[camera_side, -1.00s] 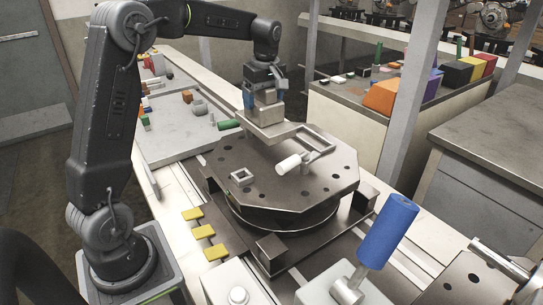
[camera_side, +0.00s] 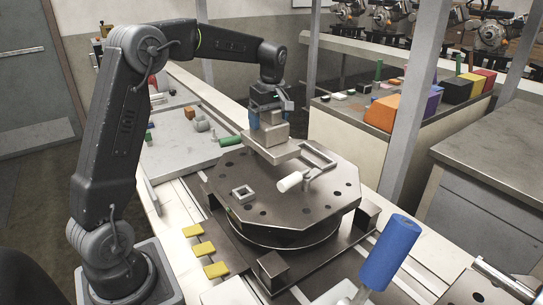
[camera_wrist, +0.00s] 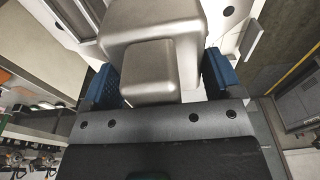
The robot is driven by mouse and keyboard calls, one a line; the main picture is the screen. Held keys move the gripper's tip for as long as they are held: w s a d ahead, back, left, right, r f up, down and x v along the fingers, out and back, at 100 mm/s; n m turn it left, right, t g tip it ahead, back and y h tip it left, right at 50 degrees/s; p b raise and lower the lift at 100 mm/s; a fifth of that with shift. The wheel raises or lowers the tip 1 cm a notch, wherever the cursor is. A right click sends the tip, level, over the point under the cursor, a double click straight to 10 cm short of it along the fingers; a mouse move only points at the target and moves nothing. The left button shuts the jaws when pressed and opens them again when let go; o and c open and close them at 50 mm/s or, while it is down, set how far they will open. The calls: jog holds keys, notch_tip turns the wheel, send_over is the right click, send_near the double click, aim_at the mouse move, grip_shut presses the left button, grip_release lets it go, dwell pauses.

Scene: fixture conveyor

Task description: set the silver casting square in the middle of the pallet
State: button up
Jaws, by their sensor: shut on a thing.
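The silver casting (camera_side: 273,148) is a stepped metal block with a wide flat base and a smaller block on top. My gripper (camera_side: 267,117) is shut on its upper block, with the base hanging below the jaws. In the wrist view the casting (camera_wrist: 150,45) sits between the two blue finger pads of my gripper (camera_wrist: 162,82). The pallet (camera_side: 290,212) is a dark eight-sided plate with holes on a round turntable. The casting is at the pallet's back edge in the side view. I cannot tell whether a gap lies under it.
A blue cylinder (camera_side: 390,252) rises in front. Yellow pieces (camera_side: 204,249) lie at the left. The pallet's front middle is clear.

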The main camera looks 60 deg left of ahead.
aim_at(271, 146)
jog(key=shift+w+f, duration=0.25)
jog(key=shift+w, duration=0.2)
jog(key=shift+f, duration=3.4)
jog(key=shift+f, duration=0.6)
jog(key=o, duration=1.3)
jog(key=shift+o, duration=0.9)
jog(key=shift+s+f, duration=0.1)
jog(key=shift+f, duration=0.1)
jog(key=r, duration=0.4)
jog(key=d+r, duration=0.1)
jog(key=r, duration=0.9)
jog(key=shift+d, duration=0.35)
